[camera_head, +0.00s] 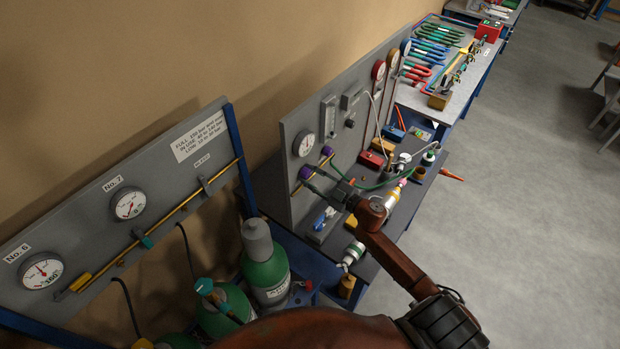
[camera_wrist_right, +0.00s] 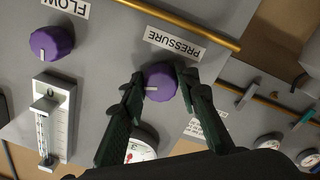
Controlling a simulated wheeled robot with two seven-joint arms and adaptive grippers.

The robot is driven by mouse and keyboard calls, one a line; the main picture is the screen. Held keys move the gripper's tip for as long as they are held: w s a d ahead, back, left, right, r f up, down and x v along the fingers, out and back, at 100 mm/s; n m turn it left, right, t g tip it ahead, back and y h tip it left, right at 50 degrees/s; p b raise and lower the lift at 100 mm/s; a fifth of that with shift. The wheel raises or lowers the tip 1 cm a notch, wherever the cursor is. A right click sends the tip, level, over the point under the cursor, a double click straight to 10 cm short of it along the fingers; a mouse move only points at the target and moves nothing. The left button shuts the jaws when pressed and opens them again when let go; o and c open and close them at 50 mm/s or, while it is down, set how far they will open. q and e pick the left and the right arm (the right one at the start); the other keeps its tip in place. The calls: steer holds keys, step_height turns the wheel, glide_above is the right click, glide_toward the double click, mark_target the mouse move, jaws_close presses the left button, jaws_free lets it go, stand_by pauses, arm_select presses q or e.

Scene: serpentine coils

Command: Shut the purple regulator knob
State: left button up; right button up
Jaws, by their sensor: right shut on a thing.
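The purple knob (camera_wrist_right: 160,80) labelled PRESSURE sits between the two dark fingers of my right gripper (camera_wrist_right: 152,92) in the right wrist view. The gripper is shut on it. The knob's white mark points left in that picture; the label appears upside down. In the head view this purple knob (camera_head: 305,173) is on the grey panel below a round gauge, with my right gripper (camera_head: 318,179) reaching it from the right. A second purple knob (camera_wrist_right: 51,42), labelled FLOW, is apart from the gripper; it also shows in the head view (camera_head: 327,151). My left gripper is not seen.
A round gauge (camera_head: 304,144) and a flow tube (camera_head: 328,117) are mounted on the panel. Green cylinders (camera_head: 265,265) stand at the lower left, near the gripper's side of the bench. The dark bench (camera_head: 400,215) carries bottles and small parts under my arm. Open floor lies right.

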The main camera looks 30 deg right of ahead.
steer(key=n+b, duration=0.2)
steer(key=n, duration=0.2)
steer(key=shift+f, duration=0.1)
steer(key=n+b, duration=0.2)
steer(key=n, duration=0.1)
steer(key=shift+d+n+b, duration=0.1)
steer(key=shift+n+b, duration=0.2)
steer(key=n+b, duration=0.2)
steer(key=n, duration=0.1)
steer(key=shift+n+y, duration=0.3)
steer(key=shift+r+n+b, duration=0.2)
steer(key=shift+n+b, duration=0.95)
steer(key=shift+n, duration=0.35)
steer(key=o, duration=1.2)
steer(key=shift+c, duration=0.2)
steer(key=shift+r, duration=0.1)
